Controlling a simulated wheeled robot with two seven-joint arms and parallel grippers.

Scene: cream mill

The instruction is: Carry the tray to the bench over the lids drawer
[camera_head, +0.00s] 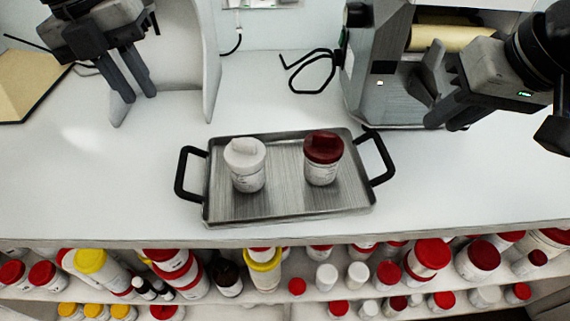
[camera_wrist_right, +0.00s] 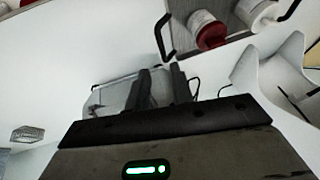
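The grey metal tray (camera_head: 285,199) lies on the white bench (camera_head: 110,190) in the head view, with a black handle at each end. A white-lidded jar (camera_head: 246,165) and a dark red-lidded jar (camera_head: 322,158) stand upright on it. My left gripper (camera_head: 131,97) is above the bench, behind and left of the tray, open and empty. My right gripper (camera_head: 437,103) is behind and right of the tray, in front of the machine, open and empty. In the right wrist view its fingers (camera_wrist_right: 160,90) stand apart, and the tray (camera_wrist_right: 185,38) shows beyond. No lids drawer can be identified.
A grey machine (camera_head: 375,80) with a roll stands at the back right. A white upright panel (camera_head: 190,60) stands behind my left gripper. A black cable (camera_head: 312,68) lies at the back. Shelves of jars and bottles (camera_head: 265,272) run below the front edge. Bench around the tray is clear.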

